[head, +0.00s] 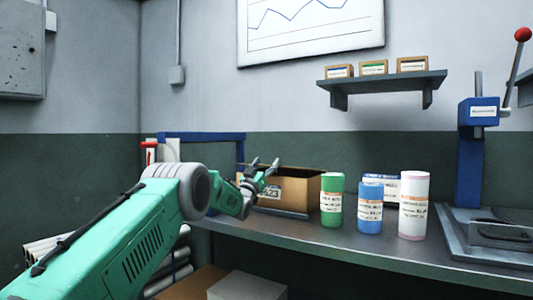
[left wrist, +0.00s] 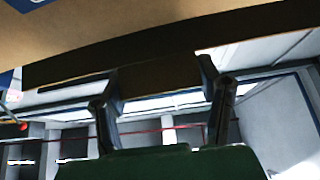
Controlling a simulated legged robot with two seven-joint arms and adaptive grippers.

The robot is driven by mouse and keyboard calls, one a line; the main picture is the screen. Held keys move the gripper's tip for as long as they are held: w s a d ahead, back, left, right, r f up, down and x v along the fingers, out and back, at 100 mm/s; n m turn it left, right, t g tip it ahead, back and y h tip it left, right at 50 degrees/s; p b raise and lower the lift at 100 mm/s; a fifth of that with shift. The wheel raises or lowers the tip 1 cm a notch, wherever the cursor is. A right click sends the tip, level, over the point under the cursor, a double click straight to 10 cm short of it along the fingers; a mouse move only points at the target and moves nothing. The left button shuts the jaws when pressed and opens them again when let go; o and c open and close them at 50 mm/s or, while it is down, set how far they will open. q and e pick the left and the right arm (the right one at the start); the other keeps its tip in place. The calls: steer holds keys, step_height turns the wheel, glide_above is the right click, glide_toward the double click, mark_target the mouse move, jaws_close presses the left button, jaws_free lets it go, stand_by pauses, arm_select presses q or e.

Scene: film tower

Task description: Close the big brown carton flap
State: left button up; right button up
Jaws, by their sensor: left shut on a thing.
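The brown carton (head: 298,192) stands on the bench beside my left gripper, and its top looks open. My left gripper (head: 264,166) is at the carton's upper left edge, with its fingers pointing up and away. In the left wrist view the gripper (left wrist: 162,95) has a dark brown panel (left wrist: 155,78) between its two fingers, which looks like the carton's flap. A lit brown cardboard face (left wrist: 150,30) fills the top of that view. My arm and gripper hide the carton's left side. My right gripper is not in view.
Right of the carton stand a green canister (head: 331,200), a blue canister (head: 370,208) and a white-and-pink canister (head: 413,206). A blue press (head: 472,150) with a red-knobbed lever is at the far right. A shelf (head: 382,84) with small boxes hangs above. The bench front (head: 350,250) is clear.

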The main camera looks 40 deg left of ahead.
arm_select(q)
steer(key=shift+s+a+f+y, duration=0.15)
steer(key=shift+f+y, duration=0.15)
steer(key=shift+f, duration=1.4)
steer(key=o, duration=1.4)
steer(key=shift+c, duration=0.2)
steer(key=o, duration=0.3)
steer(key=shift+o, duration=0.2)
steer(key=r, duration=0.9)
steer(key=shift+a+r, duration=0.2)
steer(key=shift+r, duration=0.15)
